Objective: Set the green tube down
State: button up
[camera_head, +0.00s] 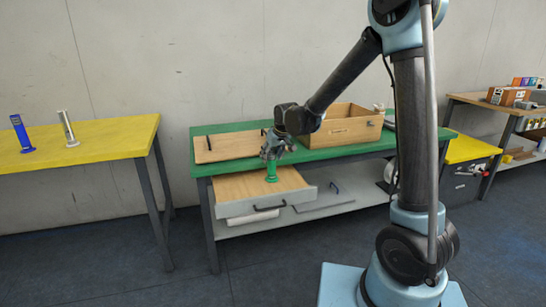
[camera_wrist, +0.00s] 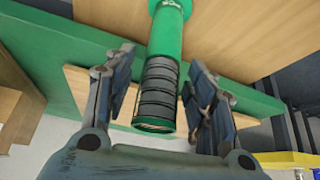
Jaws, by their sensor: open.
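The green tube (camera_head: 271,173) stands upright on its wide green base, on the wooden bottom of the pulled-out drawer (camera_head: 301,197) under the green table. My gripper (camera_head: 274,154) is at its upper end. In the wrist view the green tube (camera_wrist: 170,36), with its dark ribbed section, is between the two fingers of my gripper (camera_wrist: 161,95). The fingers are open, with a visible gap on each side of the tube.
The green table (camera_head: 345,152) bears a wooden panel (camera_head: 231,147) and an open wooden box (camera_head: 345,133). At left, a yellow table (camera_head: 95,148) bears a blue tube (camera_head: 21,135) and a grey tube (camera_head: 67,129). Shelves with goods stand at far right.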

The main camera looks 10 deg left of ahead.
jog(key=v, duration=1.2)
jog(key=s+d+m+h, duration=0.1)
jog(key=s+d+m, duration=0.1)
jog(key=d, duration=1.2)
jog(key=s+d+m+h, duration=0.1)
jog(key=s+d, duration=0.2)
jog(key=d, duration=0.3)
jog(key=s+d+m, duration=0.1)
jog(key=s+d, duration=0.3)
jog(key=d, duration=0.3)
jog(key=s+d+f+m+g+h, duration=0.1)
jog(key=s+d+f+m, duration=0.1)
jog(key=s+d+f, duration=0.3)
jog(key=s+d+f+m+g+h, duration=0.1)
jog(key=s+d+f, duration=0.4)
jog(key=s+d, duration=0.5)
jog(key=s+m, duration=0.1)
jog(key=s, duration=0.2)
jog(key=shift+f, duration=0.4)
